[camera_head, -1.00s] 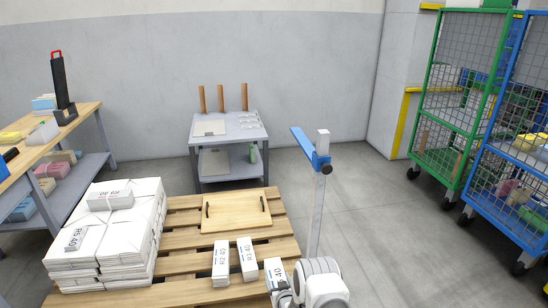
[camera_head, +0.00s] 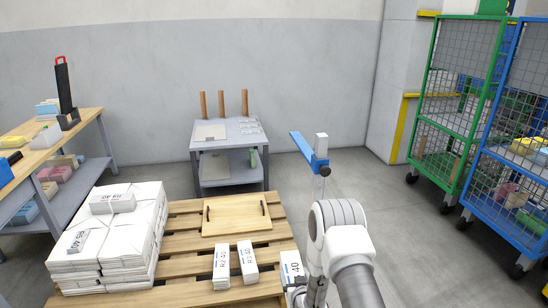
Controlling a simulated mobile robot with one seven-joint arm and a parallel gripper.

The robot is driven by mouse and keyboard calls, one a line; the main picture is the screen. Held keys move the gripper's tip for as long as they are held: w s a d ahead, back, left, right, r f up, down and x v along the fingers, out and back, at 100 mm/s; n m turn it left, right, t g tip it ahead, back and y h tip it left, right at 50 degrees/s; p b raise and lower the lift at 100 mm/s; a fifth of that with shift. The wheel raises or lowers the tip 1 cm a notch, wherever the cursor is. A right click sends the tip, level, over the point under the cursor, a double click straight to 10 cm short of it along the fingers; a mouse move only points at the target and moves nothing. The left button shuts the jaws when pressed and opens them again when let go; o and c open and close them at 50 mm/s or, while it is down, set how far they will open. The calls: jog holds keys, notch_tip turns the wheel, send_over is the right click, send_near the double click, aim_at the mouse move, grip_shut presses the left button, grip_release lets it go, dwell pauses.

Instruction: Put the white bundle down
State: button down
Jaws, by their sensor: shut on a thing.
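The white bundle (camera_head: 291,267), marked 40, is upright at the right front edge of the wooden pallet (camera_head: 190,226). My gripper (camera_head: 297,294) is at its near side, shut on it. My wrist and the bottom frame edge hide part of the fingers and of the bundle's lower end. I cannot tell whether the bundle touches the pallet. Two similar white bundles, one (camera_head: 221,267) and another (camera_head: 249,261), stand to its left with a gap between.
A tall stack of white bundles (camera_head: 125,240) fills the pallet's left side. A wooden board with handles (camera_head: 236,214) lies at its back. A blue-topped post (camera_head: 312,152) rises behind my arm. A grey table (camera_head: 228,130) stands behind; wire cages (camera_head: 465,95) are at right.

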jog(key=s+d+r+h, duration=0.1)
jog(key=s+d+r, duration=0.15)
jog(key=r, duration=0.45)
jog(key=s+d+r+m, duration=0.1)
jog(key=s+d+r, duration=0.15)
jog(key=r, duration=0.45)
jog(key=s+d+r+h, duration=0.1)
jog(key=s+d+r, duration=0.1)
jog(key=s+r, duration=0.35)
notch_tip(320, 180, up, 29)
jog(key=w+p, duration=0.2)
jog(key=p, duration=2.6)
notch_tip(320, 180, down, 6)
jog(key=s, duration=0.1)
jog(key=shift+s+y, duration=0.2)
jog(key=shift+y, duration=0.1)
